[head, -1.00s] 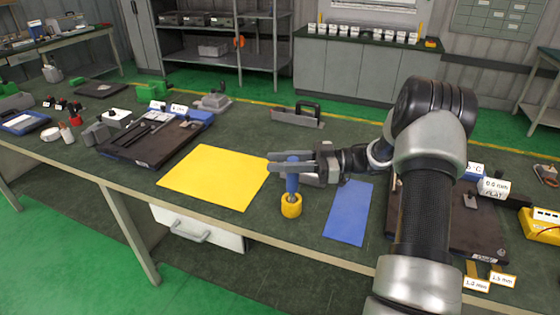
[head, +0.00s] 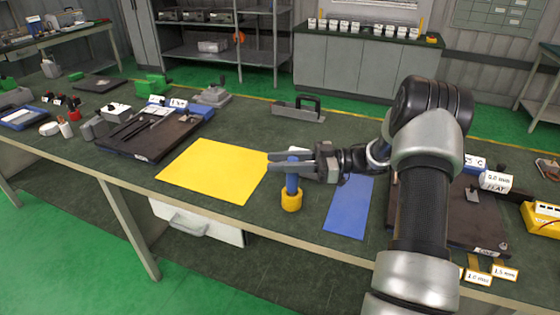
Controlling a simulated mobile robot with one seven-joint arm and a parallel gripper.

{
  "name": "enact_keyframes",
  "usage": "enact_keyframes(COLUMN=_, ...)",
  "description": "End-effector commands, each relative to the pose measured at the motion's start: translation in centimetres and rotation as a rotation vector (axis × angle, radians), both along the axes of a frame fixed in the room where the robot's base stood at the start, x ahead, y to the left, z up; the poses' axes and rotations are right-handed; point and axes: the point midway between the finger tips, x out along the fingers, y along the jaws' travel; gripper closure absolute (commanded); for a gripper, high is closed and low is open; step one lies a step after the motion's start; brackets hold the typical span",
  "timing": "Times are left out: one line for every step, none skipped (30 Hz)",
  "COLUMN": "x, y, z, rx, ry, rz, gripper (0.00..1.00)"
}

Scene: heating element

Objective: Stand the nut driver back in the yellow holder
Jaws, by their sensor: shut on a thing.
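The nut driver (head: 292,180) has a blue handle and stands upright over the yellow holder (head: 291,201). The holder is a small round yellow cup near the front edge of the bench. The driver's lower end is at the holder's mouth or inside it; how deep it sits I cannot tell. My gripper (head: 290,163) reaches in from the right, level, and is shut on the upper part of the blue handle. The fingers hide part of the handle.
A yellow sheet (head: 215,171) lies left of the holder and a blue mat (head: 348,206) lies to its right. A dark tray (head: 150,142) with tools is at the left. A dark board (head: 478,235) with labels is at the right. Bare bench lies behind the holder.

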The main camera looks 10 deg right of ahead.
Motion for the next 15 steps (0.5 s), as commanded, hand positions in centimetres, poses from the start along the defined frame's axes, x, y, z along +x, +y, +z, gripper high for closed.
enact_keyframes(x=0.02, y=0.01, z=-0.10, rx=0.002, ry=-0.001, rz=0.000, gripper=1.00)
enact_keyframes(x=0.02, y=0.01, z=-0.17, rx=0.002, ry=-0.001, rz=0.000, gripper=1.00)
enact_keyframes(x=0.03, y=0.02, z=-0.27, rx=0.002, ry=-0.002, rz=0.000, gripper=1.00)
enact_keyframes(x=0.02, y=0.01, z=-0.34, rx=0.002, ry=-0.002, rz=0.000, gripper=1.00)
enact_keyframes(x=0.02, y=0.02, z=-0.41, rx=0.002, ry=-0.002, rz=0.000, gripper=1.00)
enact_keyframes(x=0.02, y=0.02, z=-0.41, rx=0.002, ry=-0.002, rz=0.000, gripper=0.73)
enact_keyframes(x=0.02, y=0.01, z=-0.35, rx=0.002, ry=-0.002, rz=0.000, gripper=0.68)
enact_keyframes(x=0.02, y=0.01, z=-0.35, rx=0.001, ry=-0.002, rz=0.000, gripper=0.63)
enact_keyframes(x=0.02, y=0.01, z=-0.36, rx=0.001, ry=-0.002, rz=0.000, gripper=0.56)
enact_keyframes(x=0.02, y=0.00, z=-0.37, rx=0.001, ry=-0.002, rz=0.000, gripper=0.53)
enact_keyframes(x=0.02, y=0.00, z=-0.38, rx=0.001, ry=-0.001, rz=0.000, gripper=0.53)
enact_keyframes(x=0.01, y=0.00, z=-0.39, rx=0.001, ry=-0.001, rz=0.000, gripper=0.53)
enact_keyframes(x=0.01, y=0.00, z=-0.40, rx=0.001, ry=-0.001, rz=0.000, gripper=0.53)
enact_keyframes(x=0.01, y=0.00, z=-0.41, rx=0.001, ry=-0.001, rz=0.000, gripper=0.53)
enact_keyframes(x=0.01, y=0.00, z=-0.41, rx=0.001, ry=-0.001, rz=0.000, gripper=0.53)
